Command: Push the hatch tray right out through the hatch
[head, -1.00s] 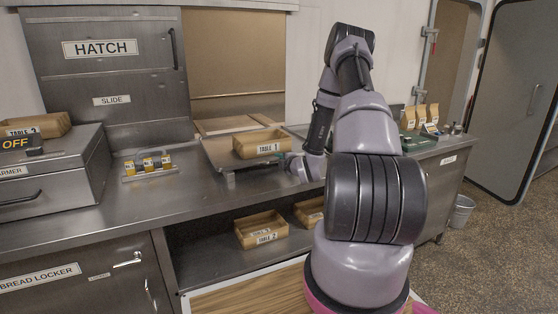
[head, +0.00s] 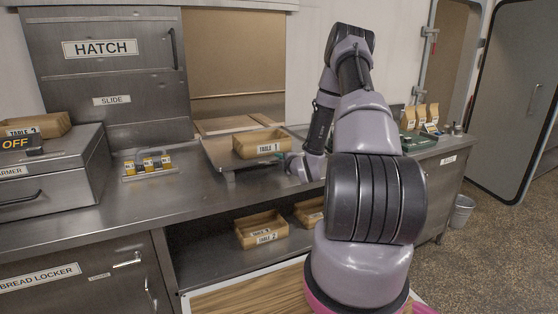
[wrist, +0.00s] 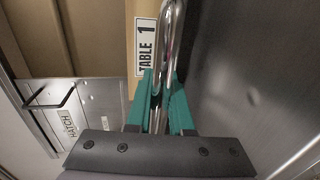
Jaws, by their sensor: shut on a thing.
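The hatch tray (head: 217,152) is a flat grey metal tray on the counter in front of the open hatch (head: 235,60). A wooden box labelled TABLE 1 (head: 258,137) sits on it, and its label also shows in the wrist view (wrist: 146,45). My gripper (wrist: 165,98) has teal fingers shut on a chrome bar handle (wrist: 167,40), beside the box. In the head view my gripper (head: 285,163) is at the tray's right front, mostly hidden by my wrist. A pale wooden surface (head: 225,124) lies behind the tray at the opening.
The HATCH slide panel (head: 105,75) stands left of the opening. A small rack with yellow-labelled items (head: 148,166) is left of the tray. The warmer (head: 55,165) is at far left. Paper bags (head: 421,117) stand at right. More wooden boxes (head: 261,231) are on the shelf below.

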